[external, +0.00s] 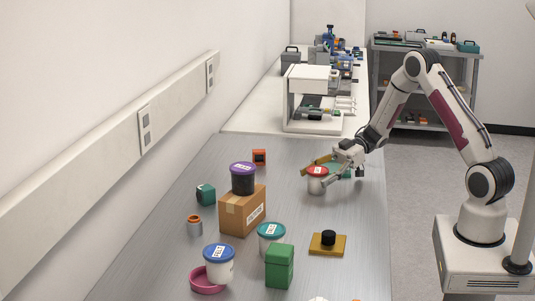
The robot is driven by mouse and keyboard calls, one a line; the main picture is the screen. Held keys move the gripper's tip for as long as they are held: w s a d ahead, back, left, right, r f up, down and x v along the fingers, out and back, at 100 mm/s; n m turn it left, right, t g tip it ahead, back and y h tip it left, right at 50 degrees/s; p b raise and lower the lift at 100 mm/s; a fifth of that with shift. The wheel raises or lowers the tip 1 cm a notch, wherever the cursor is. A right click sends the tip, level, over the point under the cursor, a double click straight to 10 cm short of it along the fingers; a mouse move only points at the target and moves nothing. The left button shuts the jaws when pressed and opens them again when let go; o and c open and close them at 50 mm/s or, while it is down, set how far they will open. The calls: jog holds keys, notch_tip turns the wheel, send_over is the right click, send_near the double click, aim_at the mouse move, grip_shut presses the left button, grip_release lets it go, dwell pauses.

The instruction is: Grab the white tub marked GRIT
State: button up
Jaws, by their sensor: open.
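Several tubs stand on the grey table, and their labels are too small to read for certain, so I cannot tell which is marked GRIT. A white or grey tub with a red lid (317,186) is at my gripper (317,172). My gripper is open, its fingers spread near this lid; I cannot tell whether they touch it. A white tub with a teal lid (271,244) stands mid-table. A white tub with a blue lid (219,269) stands in or against a pink ring-shaped dish (206,288). A dark tub with a purple lid (243,182) sits on a cardboard box (238,215).
A green block-like container (279,268) and a yellow plate with a black knob (327,244) are near the front. A teal item (345,173) is partly hidden behind my gripper. The table's right strip is clear.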

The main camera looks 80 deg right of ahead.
aim_at(318, 169)
jog(key=c, duration=1.4)
jog(key=shift+r, duration=0.1)
jog(key=shift+r, duration=4.9)
